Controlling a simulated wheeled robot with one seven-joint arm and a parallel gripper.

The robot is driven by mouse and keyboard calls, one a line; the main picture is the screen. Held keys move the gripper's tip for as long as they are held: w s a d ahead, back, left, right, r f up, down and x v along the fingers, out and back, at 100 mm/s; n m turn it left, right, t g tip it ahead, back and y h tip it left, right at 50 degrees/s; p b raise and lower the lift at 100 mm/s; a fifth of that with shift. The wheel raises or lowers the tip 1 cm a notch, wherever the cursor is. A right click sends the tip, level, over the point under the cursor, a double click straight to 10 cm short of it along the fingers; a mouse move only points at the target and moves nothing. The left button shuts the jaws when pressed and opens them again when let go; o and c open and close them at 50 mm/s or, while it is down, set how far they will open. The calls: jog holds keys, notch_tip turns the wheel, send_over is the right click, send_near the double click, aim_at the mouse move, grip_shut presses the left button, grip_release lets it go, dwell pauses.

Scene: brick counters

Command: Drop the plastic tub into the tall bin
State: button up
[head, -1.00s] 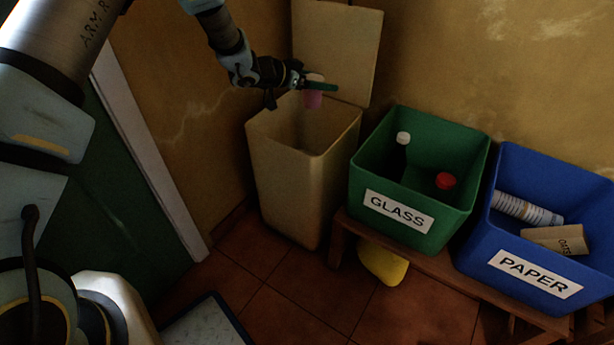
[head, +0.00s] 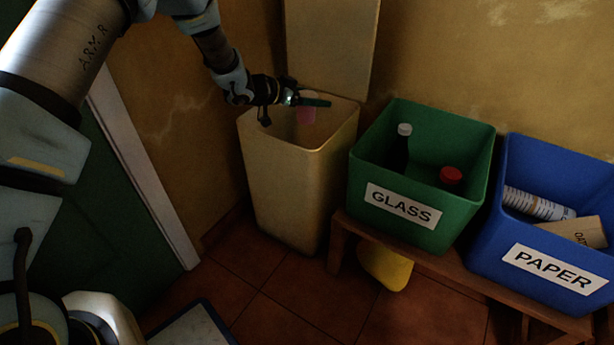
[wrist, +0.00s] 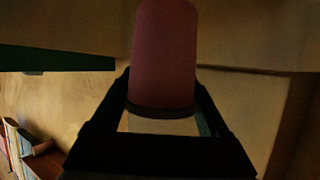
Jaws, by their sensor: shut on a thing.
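The plastic tub is pink (head: 306,115) and hangs from my gripper (head: 308,101), which is shut on it. In the wrist view the tub (wrist: 165,55) sits between the two dark fingers (wrist: 163,112). The tall bin (head: 290,185) is cream-coloured, with its lid (head: 332,45) raised against the wall. In the head view the tub and gripper appear over the bin's open mouth, with the tub near the level of the rim. The bottom of the bin's inside is hidden.
A green GLASS crate (head: 436,226) holding a dark bottle and a red-capped item stands right of the bin on a wooden bench (head: 440,262). A blue PAPER crate (head: 500,278) is further right. A yellow object (head: 386,268) lies under the bench.

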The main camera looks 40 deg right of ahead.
jog(key=o, duration=1.2)
jog(key=shift+c, duration=0.2)
jog(key=shift+r, duration=0.1)
jog(key=p+v, duration=0.2)
jog(key=v, duration=0.8)
jog(key=shift+a+r+p, duration=0.2)
jog(key=shift+a+p, duration=0.15)
jog(key=shift+w, duration=0.1)
